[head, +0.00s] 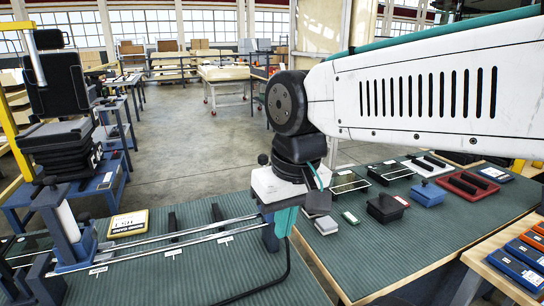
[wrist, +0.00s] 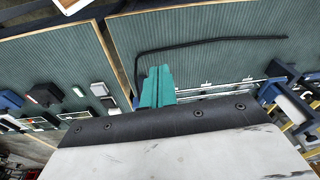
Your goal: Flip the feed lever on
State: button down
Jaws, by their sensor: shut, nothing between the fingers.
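My gripper (head: 284,222) has teal fingers pointing down at the right end of a rail slide, in front of a blue end block (head: 269,238). In the wrist view its fingers (wrist: 157,86) are together and empty. Two silver rails (head: 150,246) run left to a blue carriage (head: 75,246) with a pale, tilted cylinder (head: 66,218). No part is readably marked as the feed lever; I cannot tell which it is. Whether my fingers touch the end block is unclear. The carriage also shows at the right in the wrist view (wrist: 291,104).
A black cable (head: 268,287) curves over the green mat. The right bench holds a blue box (head: 426,193), a dark box (head: 385,208) and red trays (head: 467,186). The front mat is mostly clear.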

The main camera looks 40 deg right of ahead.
jog(key=w+d+r+m+t, duration=0.1)
jog(key=w+d+r+m, duration=0.2)
jog(key=w+d+m, duration=0.4)
jog(key=w+d+r+m+t, duration=0.1)
jog(key=w+d+r+m, duration=0.3)
jog(key=w+d, duration=0.6)
jog(key=d+m, duration=0.2)
jog(key=shift+r+m+t+y, duration=0.3)
jog(key=shift+m+t, duration=0.1)
jog(key=w+a+f, duration=0.1)
jog(key=w+f, duration=0.6)
jog(key=f, duration=0.2)
jog(key=shift+w+a+f, duration=0.15)
jog(key=shift+w+a, duration=0.15)
jog(key=shift+a, duration=0.05)
jog(key=shift+w+a, duration=0.1)
jog(key=shift+w, duration=0.05)
